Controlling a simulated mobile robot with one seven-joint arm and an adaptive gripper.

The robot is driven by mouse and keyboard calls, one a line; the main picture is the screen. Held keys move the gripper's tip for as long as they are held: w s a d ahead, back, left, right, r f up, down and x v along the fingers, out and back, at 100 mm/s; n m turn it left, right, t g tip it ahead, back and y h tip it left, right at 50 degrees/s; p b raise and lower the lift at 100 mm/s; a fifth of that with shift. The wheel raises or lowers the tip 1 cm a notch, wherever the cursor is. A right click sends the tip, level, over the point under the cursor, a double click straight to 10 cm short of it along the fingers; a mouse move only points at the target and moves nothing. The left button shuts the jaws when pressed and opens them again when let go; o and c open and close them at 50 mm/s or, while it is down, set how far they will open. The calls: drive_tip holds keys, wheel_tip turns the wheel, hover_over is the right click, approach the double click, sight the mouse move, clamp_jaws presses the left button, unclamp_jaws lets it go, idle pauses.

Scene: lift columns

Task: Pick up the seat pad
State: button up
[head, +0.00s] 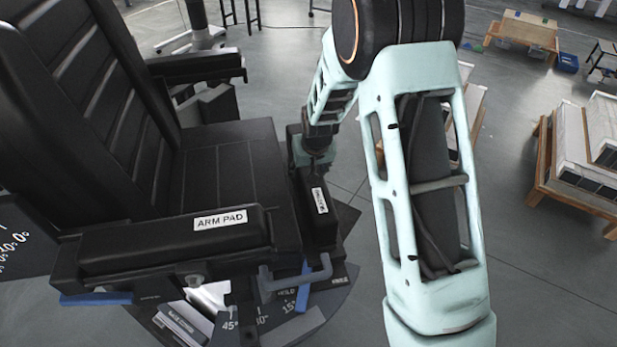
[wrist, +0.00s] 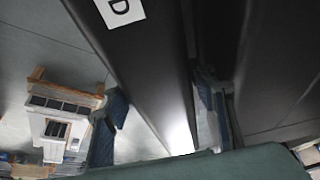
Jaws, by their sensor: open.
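A black padded chair stands at left in the head view, with a wide black seat cushion (head: 232,160). A narrow black pad (head: 318,228) with a small white label lies at the seat's front edge; the label is too small to read surely. In the wrist view a black pad (wrist: 145,65), its label ending in "D", runs between my fingers. My gripper (wrist: 163,115) is open, one finger on each side of this pad, not closed on it. In the head view my gripper is at the narrow pad's far end, mostly hidden by my arm.
A black armrest labelled ARM PAD (head: 175,240) is on the near side, and another armrest (head: 197,68) is on the far side. A grey bent handle (head: 298,280) sits below the front edge. Wooden pallets with white boxes (head: 580,150) stand at right. Open floor lies between.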

drive_tip(key=shift+c, duration=0.4)
drive_tip(key=c, duration=0.9)
drive_tip(key=shift+o, duration=0.2)
drive_tip(key=shift+w+r, duration=0.1)
wheel_tip(320, 180, up, 10)
drive_tip(key=shift+r+p, duration=0.2)
drive_tip(key=shift+p, duration=0.15)
